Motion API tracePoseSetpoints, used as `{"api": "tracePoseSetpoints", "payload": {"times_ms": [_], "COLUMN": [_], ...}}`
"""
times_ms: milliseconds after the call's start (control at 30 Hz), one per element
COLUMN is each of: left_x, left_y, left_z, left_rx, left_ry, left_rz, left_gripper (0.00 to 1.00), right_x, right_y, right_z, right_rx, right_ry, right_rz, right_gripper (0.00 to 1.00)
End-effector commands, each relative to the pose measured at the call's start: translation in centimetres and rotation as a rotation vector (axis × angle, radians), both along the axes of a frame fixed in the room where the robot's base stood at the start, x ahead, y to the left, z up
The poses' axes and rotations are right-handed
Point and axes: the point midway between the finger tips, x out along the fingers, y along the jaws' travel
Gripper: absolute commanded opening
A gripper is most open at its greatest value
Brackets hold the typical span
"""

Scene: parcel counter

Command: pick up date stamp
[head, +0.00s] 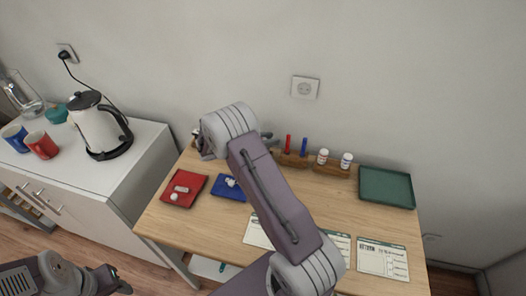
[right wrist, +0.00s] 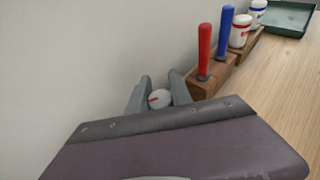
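In the right wrist view a white rounded top with a red mark (right wrist: 160,99) shows between my fingers; it looks like the date stamp's handle, and its lower part is hidden. My right gripper (right wrist: 158,80) has its fingers apart, one on each side of this top, with no clear grip visible. In the head view my right arm reaches over the table to the back left and hides this spot. My left gripper (head: 122,281) is at the lower left, off the table, empty, its fingers seeming apart.
A wooden holder (right wrist: 208,84) with a red marker (right wrist: 204,50) and a blue marker (right wrist: 225,32) stands close on the right. Two white bottles and a green tray (head: 388,187) are farther right. A red tray (head: 191,179), a blue tray (head: 222,193) and paper forms (head: 382,260) lie in front.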

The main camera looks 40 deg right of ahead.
Motion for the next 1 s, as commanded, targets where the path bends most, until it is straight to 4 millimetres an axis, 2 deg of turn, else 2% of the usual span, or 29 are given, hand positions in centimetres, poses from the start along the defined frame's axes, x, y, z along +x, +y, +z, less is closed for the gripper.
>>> {"api": "tracePoseSetpoints", "payload": {"times_ms": [467, 767, 1000], "left_x": [0.0, 0.0, 0.0], "left_y": [0.0, 0.0, 0.0], "left_z": [0.0, 0.7, 0.5], "left_rx": [0.000, 0.000, 0.000], "left_ry": [0.000, 0.000, 0.000], "left_rz": [0.000, 0.000, 0.000], "left_gripper": [0.47, 0.47, 0.47], "right_x": [0.0, 0.1, -3.3], "right_y": [0.1, 0.1, 4.4], "right_z": [0.2, 3.8, 3.5], "right_rx": [0.004, 0.003, 0.002], "right_ry": [0.000, -0.006, 0.001], "right_rz": [0.001, 0.001, 0.007], "right_gripper": [0.00, 0.00, 0.00]}}
